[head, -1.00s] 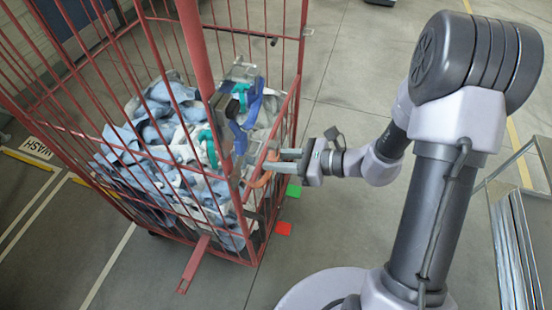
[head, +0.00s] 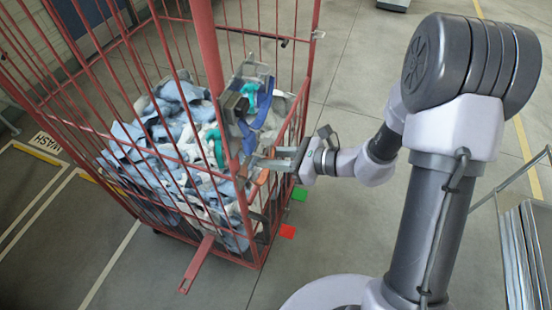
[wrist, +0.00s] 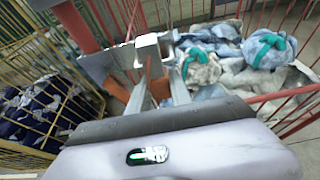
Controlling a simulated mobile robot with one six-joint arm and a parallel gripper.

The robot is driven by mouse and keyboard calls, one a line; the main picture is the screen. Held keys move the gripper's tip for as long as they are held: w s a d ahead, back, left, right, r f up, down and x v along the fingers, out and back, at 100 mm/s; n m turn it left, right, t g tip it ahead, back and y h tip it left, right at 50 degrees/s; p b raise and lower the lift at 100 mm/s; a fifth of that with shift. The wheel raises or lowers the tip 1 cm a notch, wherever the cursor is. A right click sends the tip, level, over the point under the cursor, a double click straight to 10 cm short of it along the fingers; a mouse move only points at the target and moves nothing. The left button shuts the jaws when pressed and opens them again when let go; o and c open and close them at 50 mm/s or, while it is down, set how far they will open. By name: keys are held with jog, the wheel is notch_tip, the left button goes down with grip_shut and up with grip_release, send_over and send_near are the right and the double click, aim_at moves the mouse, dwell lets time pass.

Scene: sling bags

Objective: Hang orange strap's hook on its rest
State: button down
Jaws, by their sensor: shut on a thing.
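The orange strap (head: 262,177) shows as a small patch at the red cage's near right corner, just below my fingertips. In the wrist view orange strap pieces (wrist: 116,88) hang behind and beside my fingers. My gripper (head: 268,160) reaches the cage's corner from the right. In the wrist view its two fingers (wrist: 158,80) are shut on a pale metal piece (wrist: 149,52), which looks like the strap's hook. A grey bracket (wrist: 98,64) beside it, by the red post, may be the rest. I cannot tell whether the hook touches it.
The red cage (head: 215,60) holds blue and white laundry (head: 160,140), with blue and teal straps at its right side. A yellow cage (wrist: 50,55) of dark blue laundry shows in the wrist view. Green (head: 299,193) and red (head: 287,231) floor squares lie right of the cage.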

dwell(0.3)
jog(key=shift+f+b, duration=1)
jog(key=shift+f, duration=0.1)
jog(key=c, duration=0.7)
grip_release()
jog(key=s+d, duration=0.2)
jog(key=d, duration=0.4)
jog(key=shift+s+d, duration=0.2)
jog(key=shift+d, duration=0.05)
